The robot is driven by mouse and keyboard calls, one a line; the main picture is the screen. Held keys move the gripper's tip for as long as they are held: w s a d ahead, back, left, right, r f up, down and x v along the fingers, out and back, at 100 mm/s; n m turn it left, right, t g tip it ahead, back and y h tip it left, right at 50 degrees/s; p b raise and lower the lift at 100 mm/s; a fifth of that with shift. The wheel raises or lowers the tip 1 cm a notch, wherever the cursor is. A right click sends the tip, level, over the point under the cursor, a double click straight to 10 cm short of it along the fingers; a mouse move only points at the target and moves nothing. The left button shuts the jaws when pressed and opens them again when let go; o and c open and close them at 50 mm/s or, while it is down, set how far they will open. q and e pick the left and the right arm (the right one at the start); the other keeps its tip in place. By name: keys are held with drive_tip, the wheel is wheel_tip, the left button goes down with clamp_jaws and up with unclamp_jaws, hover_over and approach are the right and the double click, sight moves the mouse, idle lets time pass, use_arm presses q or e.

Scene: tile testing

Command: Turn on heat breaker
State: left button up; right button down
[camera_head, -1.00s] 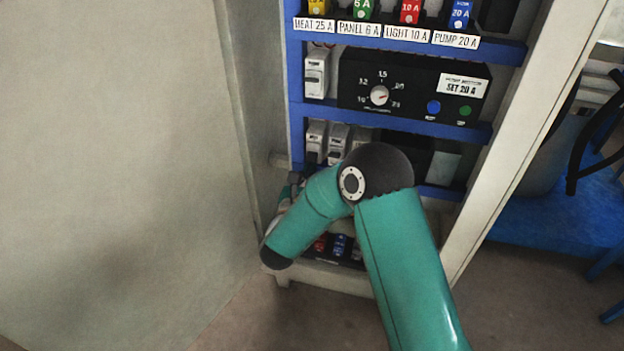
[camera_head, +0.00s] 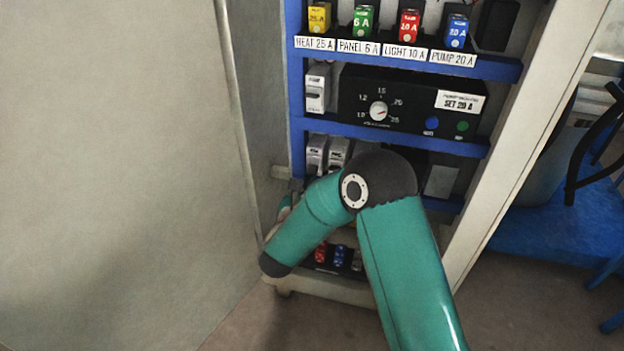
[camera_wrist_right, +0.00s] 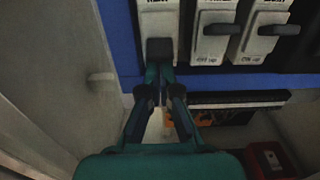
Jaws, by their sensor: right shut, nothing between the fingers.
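In the right wrist view, the leftmost white breaker (camera_wrist_right: 157,22) in a row of breakers has a black toggle (camera_wrist_right: 160,50); its label is cut off at the top edge. My right gripper (camera_wrist_right: 160,76) is shut and empty, its fingertips just below this toggle. Whether they touch it I cannot tell. In the head view, the leftmost breaker (camera_head: 316,152) of the lower row shows above my right arm, which hides most of the right gripper. My left gripper is not in view.
Two more breakers (camera_wrist_right: 214,35) stand close on the right. Above in the cabinet are a black dial panel (camera_head: 412,100) and coloured fuses, one labelled HEAT 25 A (camera_head: 314,43). A blue shelf edge (camera_wrist_right: 225,84) runs below the breakers. The grey cabinet door (camera_head: 110,170) stands at left.

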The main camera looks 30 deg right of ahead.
drive_tip(key=shift+s+a+r+g+y+p, duration=0.15)
drive_tip(key=shift+r+g+y+p, duration=0.85)
drive_tip(key=shift+p, duration=1.7)
drive_tip(key=shift+s+a+r+g+y+p, duration=0.15)
drive_tip(key=shift+r+g+y+p, duration=0.6)
drive_tip(key=shift+p, duration=1.9)
drive_tip(key=shift+r+y, duration=0.2)
drive_tip(key=shift+y, duration=0.15)
drive_tip(key=shift+w, duration=0.1)
drive_tip(key=b, duration=0.1)
approach(310, 174)
drive_tip(key=s+a, duration=0.1)
drive_tip(key=shift+s+a+r, duration=0.2)
drive_tip(key=shift+s+a, duration=0.05)
